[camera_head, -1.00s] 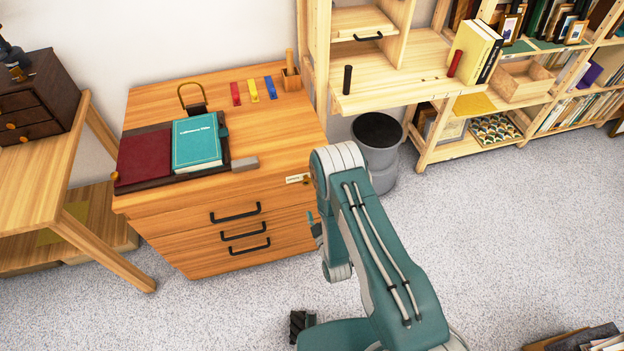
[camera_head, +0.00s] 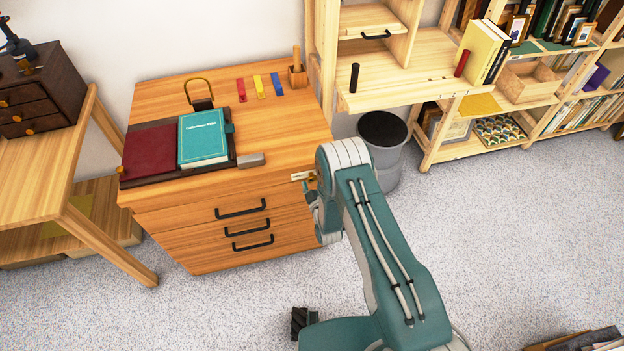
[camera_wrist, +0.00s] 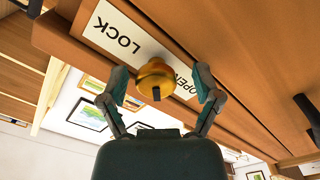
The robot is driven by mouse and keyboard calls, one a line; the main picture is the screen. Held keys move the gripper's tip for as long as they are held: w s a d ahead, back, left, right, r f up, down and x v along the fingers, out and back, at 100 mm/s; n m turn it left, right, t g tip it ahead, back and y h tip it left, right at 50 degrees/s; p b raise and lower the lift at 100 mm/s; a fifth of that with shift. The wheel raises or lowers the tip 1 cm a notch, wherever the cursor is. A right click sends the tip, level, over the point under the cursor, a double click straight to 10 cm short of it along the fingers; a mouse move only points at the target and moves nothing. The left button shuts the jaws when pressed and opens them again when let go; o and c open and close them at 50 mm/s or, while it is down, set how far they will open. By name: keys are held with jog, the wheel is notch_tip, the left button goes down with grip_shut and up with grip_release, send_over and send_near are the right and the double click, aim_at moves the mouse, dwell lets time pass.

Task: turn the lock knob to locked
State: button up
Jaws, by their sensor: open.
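The lock knob (camera_wrist: 155,78) is a round brass knob on the wooden drawer cabinet (camera_head: 200,250). It sits by a white label (camera_wrist: 140,40) that reads LOCK on one side and OPEN on the other. A small dark mark shows on the knob; I cannot tell which word it points to. My gripper (camera_wrist: 161,84) is open in the wrist view, with one finger on each side of the knob and gaps between. In the head view the label (camera_head: 302,175) shows at the cabinet's upper right front, and my arm partly hides the gripper and knob.
On the cabinet top are a teal book (camera_head: 203,138), a dark red folder (camera_head: 150,155), a grey block (camera_head: 250,159) and coloured strips. A grey bin (camera_head: 382,145) stands right of the cabinet, near the shelf (camera_head: 415,85). Carpet in front is mostly clear.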

jog(key=shift+d, duration=0.15)
grip_shut()
jog(key=shift+m, duration=0.3)
jog(key=m, duration=0.2)
jog(key=shift+m, duration=0.4)
jog(key=m, duration=0.9)
jog(key=shift+f+m, duration=0.1)
jog(key=shift+m, duration=1.8)
